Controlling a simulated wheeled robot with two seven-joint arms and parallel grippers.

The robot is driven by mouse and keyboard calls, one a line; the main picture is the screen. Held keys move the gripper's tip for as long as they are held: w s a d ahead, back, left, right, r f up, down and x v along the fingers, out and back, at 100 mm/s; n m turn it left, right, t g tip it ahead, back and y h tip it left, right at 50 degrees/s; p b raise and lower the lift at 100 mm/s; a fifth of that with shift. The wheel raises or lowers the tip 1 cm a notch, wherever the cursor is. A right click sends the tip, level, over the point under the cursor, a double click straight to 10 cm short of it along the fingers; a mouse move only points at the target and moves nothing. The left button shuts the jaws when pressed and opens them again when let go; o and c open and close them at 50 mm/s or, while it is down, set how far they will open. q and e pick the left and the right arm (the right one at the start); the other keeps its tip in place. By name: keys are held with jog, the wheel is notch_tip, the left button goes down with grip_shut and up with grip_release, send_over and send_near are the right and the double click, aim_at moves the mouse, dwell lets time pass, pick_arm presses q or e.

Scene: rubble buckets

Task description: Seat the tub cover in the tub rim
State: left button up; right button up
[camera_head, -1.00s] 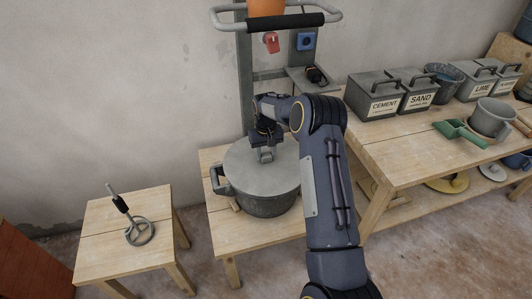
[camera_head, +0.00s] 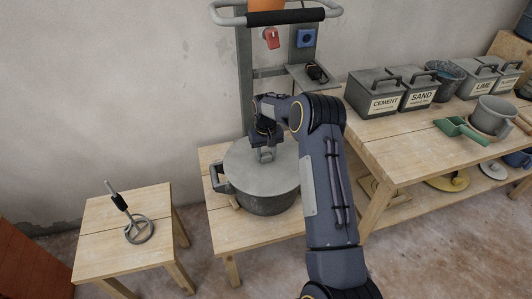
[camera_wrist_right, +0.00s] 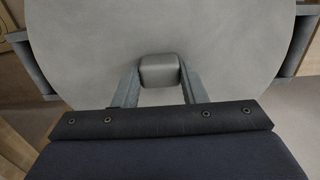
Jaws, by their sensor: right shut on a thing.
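The grey tub (camera_head: 268,200) stands on a low wooden table, with a side handle showing at its left. The round grey tub cover (camera_head: 245,163) lies over the tub's top and looks about level. Whether its edge sits fully inside the rim, I cannot tell. My right gripper (camera_head: 266,156) is above the cover, its fingers closed on the cover's knob. In the right wrist view the grey knob (camera_wrist_right: 160,71) is between the two fingers, with the cover (camera_wrist_right: 90,40) spread behind it. My left gripper is not in view.
A small wooden table (camera_head: 98,245) at left holds a mixing tool (camera_head: 139,230) with a ring-shaped head. The workbench (camera_head: 410,150) at right holds cement (camera_head: 378,102) and sand (camera_head: 422,95) boxes, a green scoop (camera_head: 462,132) and a grey pot. A post with a handle (camera_head: 285,16) stands behind the tub.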

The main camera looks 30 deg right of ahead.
jog(key=shift+f, duration=0.1)
jog(key=shift+f, duration=0.1)
jog(key=o, duration=1)
notch_tip(320, 180, up, 8)
jog(key=shift+f, duration=0.1)
